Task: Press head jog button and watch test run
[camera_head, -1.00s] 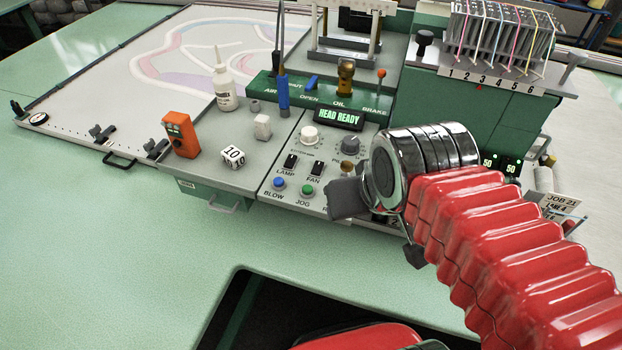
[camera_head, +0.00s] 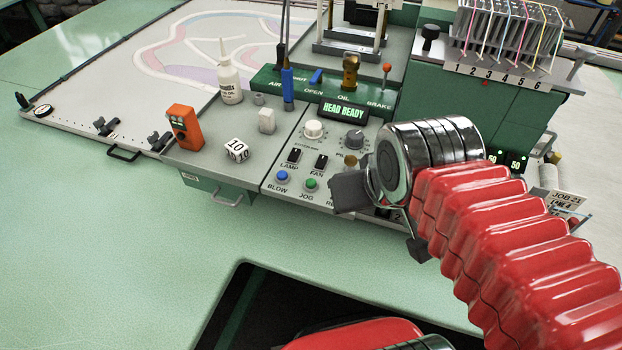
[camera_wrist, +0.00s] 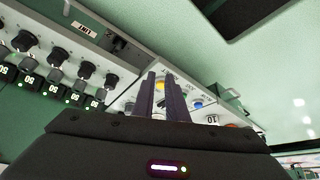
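The green JOG button (camera_head: 310,183) is on the sloped control panel (camera_head: 288,208), right of the blue BLOW button (camera_head: 281,177). The display (camera_head: 345,111) reads HEAD READY. In the head view my gripper (camera_head: 350,190) is just right of the JOG button, over the panel's front, and covers part of the lettering there. In the wrist view my gripper (camera_wrist: 162,77) has two dark fingers with a narrow gap and nothing held. A yellow button (camera_wrist: 160,86) shows between them and a blue button (camera_wrist: 197,105) to their right. I cannot make out the green button there.
LAMP and FAN switches and two knobs are behind the buttons. A thread rack (camera_head: 505,35) rises at right. The green surface in front is mostly clear.

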